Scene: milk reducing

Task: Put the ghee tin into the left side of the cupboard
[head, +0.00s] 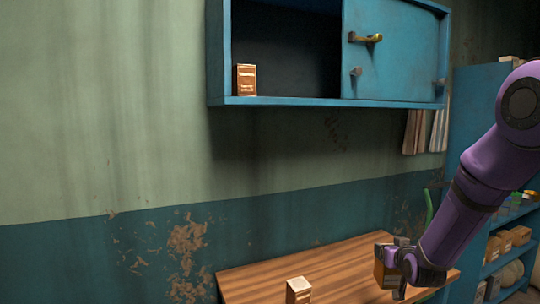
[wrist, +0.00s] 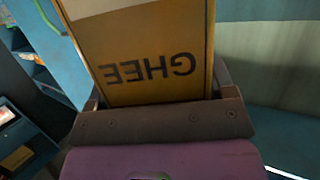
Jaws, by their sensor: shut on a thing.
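The ghee tin, orange-brown with dark GHEE lettering, fills the upper middle of the wrist view (wrist: 160,40); its lettering is upside down there. My gripper (wrist: 160,100) is shut on the tin. In the head view the tin (head: 385,272) is in my gripper (head: 398,262) at the right end of the wooden table; I cannot tell if it touches the tabletop. The blue cupboard (head: 300,102) hangs on the wall, up and left of my gripper. Its left side is open, with a brown box (head: 246,80) at the far left. Its right side is covered by a door (head: 393,52) with a brass handle.
A small brown carton (head: 298,290) stands on the wooden table (head: 335,262), left of my gripper. A blue shelf unit (head: 480,100) with boxes stands at the right, behind my arm. The cupboard's left side has free room right of the brown box.

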